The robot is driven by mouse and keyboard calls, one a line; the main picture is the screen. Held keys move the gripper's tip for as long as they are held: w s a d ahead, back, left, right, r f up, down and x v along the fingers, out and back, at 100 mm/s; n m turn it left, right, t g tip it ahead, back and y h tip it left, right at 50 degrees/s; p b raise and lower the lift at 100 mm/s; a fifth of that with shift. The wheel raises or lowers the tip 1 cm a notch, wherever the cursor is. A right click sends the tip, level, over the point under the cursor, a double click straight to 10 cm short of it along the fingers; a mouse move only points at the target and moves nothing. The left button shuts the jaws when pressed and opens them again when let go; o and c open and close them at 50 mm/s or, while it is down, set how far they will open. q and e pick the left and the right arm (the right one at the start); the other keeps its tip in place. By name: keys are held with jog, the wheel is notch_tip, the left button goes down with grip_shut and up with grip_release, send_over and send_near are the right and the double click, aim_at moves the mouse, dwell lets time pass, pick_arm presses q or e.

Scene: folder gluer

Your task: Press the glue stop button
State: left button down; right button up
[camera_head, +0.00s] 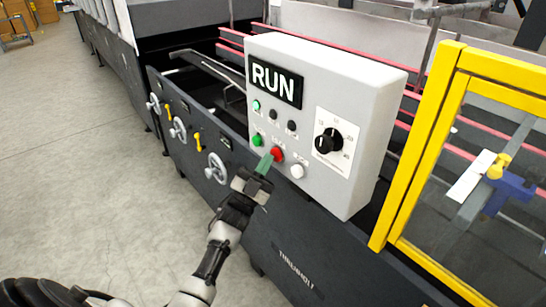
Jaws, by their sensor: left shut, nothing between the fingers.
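A light grey control box (340,84) stands at the middle of the machine, with a black RUN display (275,83) at its upper left. Below it are small indicator lights, then a row with a green button (257,140), a red button (278,153) and a white button (297,171). Their labels are too small to read. My left gripper (265,163) is shut and empty, its green fingertips at the lower left edge of the red button. I cannot tell whether they touch it. My right gripper is not in view.
A black rotary knob (327,142) sits on the box right of the buttons. A yellow-framed guard door (424,140) stands to the right. Handwheels (217,168) stick out from the dark machine side. Grey floor (70,170) is clear at left.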

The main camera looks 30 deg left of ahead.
pick_arm(q)
jog(key=shift+w, duration=0.15)
dwell(0.5)
jog(key=shift+s+a, duration=0.3)
jog(key=shift+s, duration=0.6)
jog(key=shift+p, duration=0.3)
jog(key=s, duration=0.1)
jog(key=s+a+p, duration=0.1)
jog(key=s, duration=0.1)
jog(key=s+a, duration=0.1)
jog(key=shift+s+p, duration=0.3)
